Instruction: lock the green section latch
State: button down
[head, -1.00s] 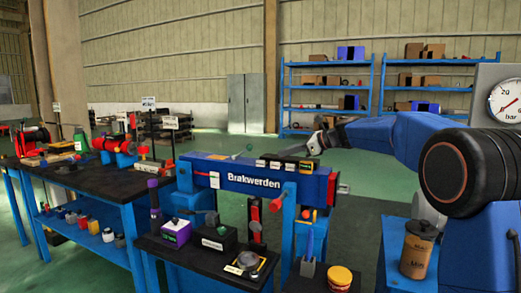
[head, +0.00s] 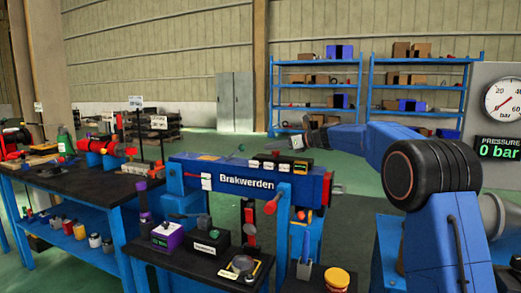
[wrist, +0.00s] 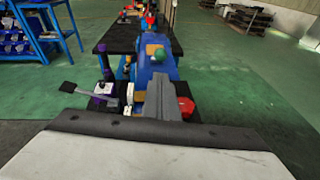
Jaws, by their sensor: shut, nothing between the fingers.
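A blue beam lettered "Brakwerden" (head: 247,182) stands across the middle of the head view. A small green ball-shaped knob (head: 242,147) shows just above its far edge. In the wrist view, the green knob (wrist: 158,53) sits on the blue beam (wrist: 143,76), beyond the fingers. I cannot tell which part is the green section latch. My gripper (head: 306,133) is above the beam's right end, at the end of my blue arm. In the wrist view my gripper (wrist: 160,80) is shut and empty, its grey fingers hiding part of the beam.
A red lever (head: 273,203) hangs on the beam's front. A purple box (head: 167,236) and a black box (head: 207,242) stand on the dark bench before it. A pressure gauge panel (head: 499,105) reads 0 bar at the right. Green floor is open behind the beam.

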jog(key=x, duration=0.9)
jog(key=shift+w+a, duration=0.1)
jog(key=shift+a, duration=0.1)
jog(key=shift+a+r, duration=0.1)
jog(key=shift+r, duration=0.25)
